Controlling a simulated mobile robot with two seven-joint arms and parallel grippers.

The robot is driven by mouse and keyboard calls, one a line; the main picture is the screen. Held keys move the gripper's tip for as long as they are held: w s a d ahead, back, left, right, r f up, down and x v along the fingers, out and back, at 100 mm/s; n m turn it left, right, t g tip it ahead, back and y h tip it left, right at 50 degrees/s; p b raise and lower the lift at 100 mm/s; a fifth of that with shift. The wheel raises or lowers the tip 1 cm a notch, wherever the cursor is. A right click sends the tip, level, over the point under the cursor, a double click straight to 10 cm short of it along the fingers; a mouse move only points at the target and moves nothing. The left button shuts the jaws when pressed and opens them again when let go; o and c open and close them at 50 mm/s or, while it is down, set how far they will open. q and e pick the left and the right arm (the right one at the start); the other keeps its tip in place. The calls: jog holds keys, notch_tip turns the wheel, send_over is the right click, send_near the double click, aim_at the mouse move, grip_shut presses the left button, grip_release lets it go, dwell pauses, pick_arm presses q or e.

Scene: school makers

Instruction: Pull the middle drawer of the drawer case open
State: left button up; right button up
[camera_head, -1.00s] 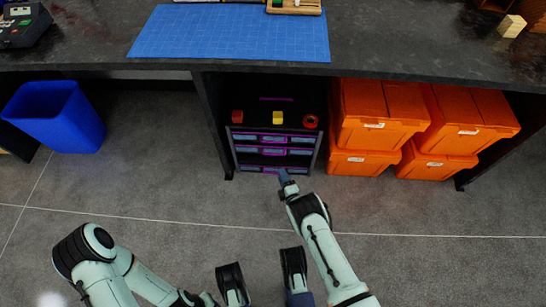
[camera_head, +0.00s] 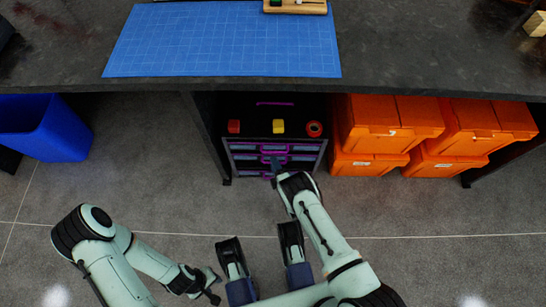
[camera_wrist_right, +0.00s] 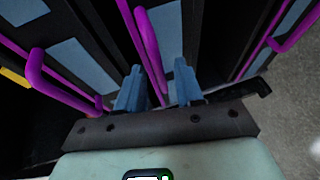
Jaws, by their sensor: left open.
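The dark drawer case (camera_head: 256,128) stands under the table, with three rows of drawers and purple handles. Its middle drawer (camera_head: 247,158) looks shut. My right gripper (camera_head: 277,166) is at the front of the case. In the right wrist view, its two blue fingers (camera_wrist_right: 160,84) stand apart on either side of the middle drawer's purple handle (camera_wrist_right: 149,45); I cannot tell whether they touch it. My left gripper (camera_head: 211,286) is open and empty, low over the floor, away from the case.
Red, yellow and another red item (camera_head: 314,128) sit on the case. Orange bins (camera_head: 385,125) are stacked to its right. A blue waste bin (camera_head: 45,130) stands at left. The tabletop with a blue mat (camera_head: 225,40) overhangs the case. The floor in front is clear.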

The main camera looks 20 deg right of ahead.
jog(key=shift+w, duration=0.1)
grip_shut()
dwell(1.5)
